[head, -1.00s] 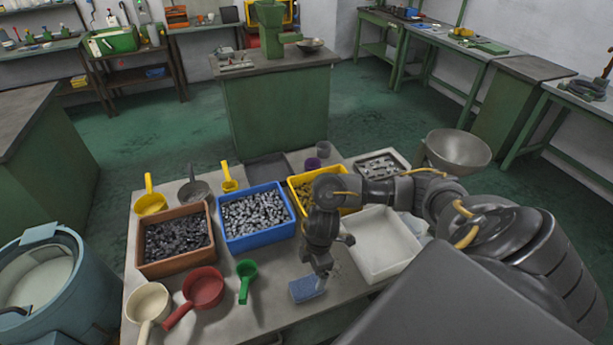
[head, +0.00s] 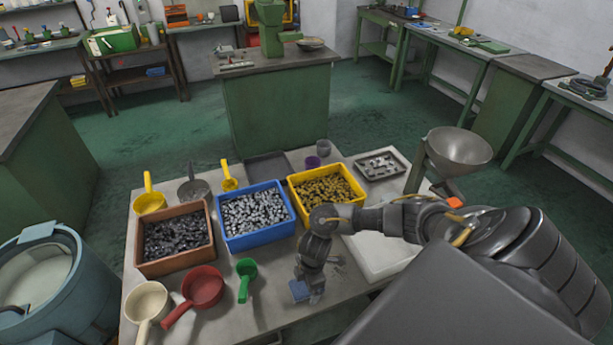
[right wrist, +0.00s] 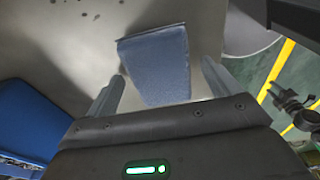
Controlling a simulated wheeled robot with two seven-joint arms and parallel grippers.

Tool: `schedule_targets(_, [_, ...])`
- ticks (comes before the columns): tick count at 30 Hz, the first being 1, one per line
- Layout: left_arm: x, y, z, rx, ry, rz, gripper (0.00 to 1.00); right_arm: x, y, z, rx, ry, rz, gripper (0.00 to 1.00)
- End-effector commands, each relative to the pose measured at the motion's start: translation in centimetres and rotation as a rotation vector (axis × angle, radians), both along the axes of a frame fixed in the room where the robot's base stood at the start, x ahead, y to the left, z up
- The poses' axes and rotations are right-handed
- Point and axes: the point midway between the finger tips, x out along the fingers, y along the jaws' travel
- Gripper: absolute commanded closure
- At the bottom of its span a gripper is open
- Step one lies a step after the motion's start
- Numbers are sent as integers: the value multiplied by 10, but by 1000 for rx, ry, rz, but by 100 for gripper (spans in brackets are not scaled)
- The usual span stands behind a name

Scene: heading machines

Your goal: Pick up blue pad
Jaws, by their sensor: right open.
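The blue pad (head: 299,290) is at the front of the grey worktable, right of the green scoop. In the right wrist view the pad (right wrist: 162,60) shows between and beyond my two fingers, with a gap on each side. My right gripper (head: 309,293) points down at the pad and partly covers it in the head view. In the right wrist view my right gripper (right wrist: 163,74) is open, its fingers apart and not closed on the pad. Whether the pad still touches the tabletop is hard to tell. My left gripper is not in view.
Behind stand a brown bin (head: 175,266), a blue bin (head: 258,245) and a yellow bin (head: 357,193) of metal parts. A green scoop (head: 246,278) and a red scoop (head: 203,287) lie left. A white tray (head: 377,262) sits partly under my right arm.

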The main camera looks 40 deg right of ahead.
Motion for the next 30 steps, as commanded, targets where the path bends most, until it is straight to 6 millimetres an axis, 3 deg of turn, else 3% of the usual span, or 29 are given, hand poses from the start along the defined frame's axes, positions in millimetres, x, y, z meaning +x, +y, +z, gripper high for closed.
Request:
schedule_targets(6, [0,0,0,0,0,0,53,0,0,0,0,0,0,12])
schedule_targets(17, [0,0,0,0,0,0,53,0,0,0,0,0,0,59])
schedule_targets(25, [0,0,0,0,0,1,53,0,0,1,1,-1,0,60])
schedule_targets(30, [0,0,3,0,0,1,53,1,0,13,2,-2,1,60])
